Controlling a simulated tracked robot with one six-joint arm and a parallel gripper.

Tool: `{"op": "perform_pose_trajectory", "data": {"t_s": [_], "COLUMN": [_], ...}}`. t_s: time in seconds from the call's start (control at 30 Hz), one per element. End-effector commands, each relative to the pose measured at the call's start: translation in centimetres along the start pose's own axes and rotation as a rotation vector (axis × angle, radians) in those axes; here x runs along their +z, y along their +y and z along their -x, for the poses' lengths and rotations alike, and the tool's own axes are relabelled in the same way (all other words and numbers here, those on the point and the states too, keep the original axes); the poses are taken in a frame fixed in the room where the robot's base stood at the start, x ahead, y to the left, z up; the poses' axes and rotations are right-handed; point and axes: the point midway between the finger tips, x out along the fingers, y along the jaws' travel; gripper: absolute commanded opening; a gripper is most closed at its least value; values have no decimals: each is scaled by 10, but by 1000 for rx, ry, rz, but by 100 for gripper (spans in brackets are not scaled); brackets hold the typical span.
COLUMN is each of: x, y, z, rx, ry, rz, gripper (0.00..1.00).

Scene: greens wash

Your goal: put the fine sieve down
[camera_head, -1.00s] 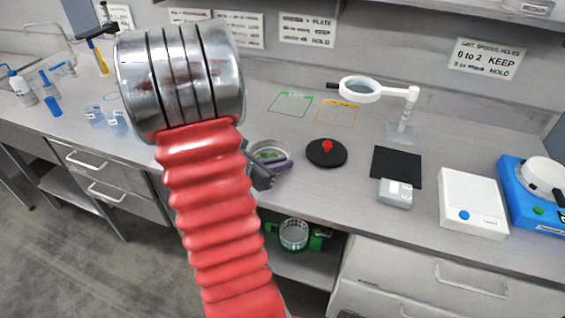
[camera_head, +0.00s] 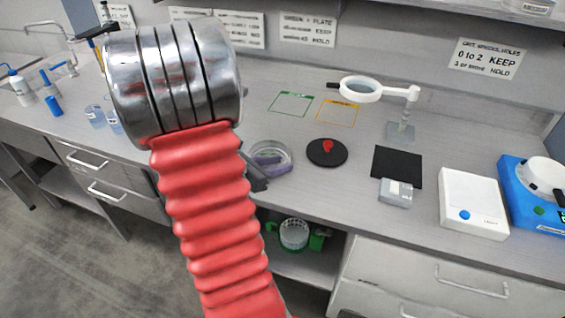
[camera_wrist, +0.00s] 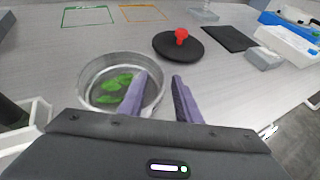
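I cannot tell whether either finger touches the rim.
A black disc with a red knob (camera_head: 326,153) lies right of the sieve. Behind are green (camera_head: 291,104) and orange (camera_head: 338,113) outlines. A magnifier (camera_head: 361,89), black mat (camera_head: 397,167) and white box (camera_head: 473,204) stand further right. A green-handled mesh basket (camera_head: 294,234) is on the shelf below.

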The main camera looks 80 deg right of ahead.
Motion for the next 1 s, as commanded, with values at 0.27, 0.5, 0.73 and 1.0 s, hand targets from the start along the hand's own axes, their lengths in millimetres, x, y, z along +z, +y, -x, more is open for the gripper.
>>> {"op": "perform_pose_trajectory", "data": {"t_s": [0.27,0.5,0.73,1.0], "x": [0,0,0,0], "y": [1,1,1,0], "z": [38,70,94,101], "rx": [4,4,3,0], "ry": [0,1,1,1], "rz": [0,0,0,0], "gripper": [30,30,30,30]}}
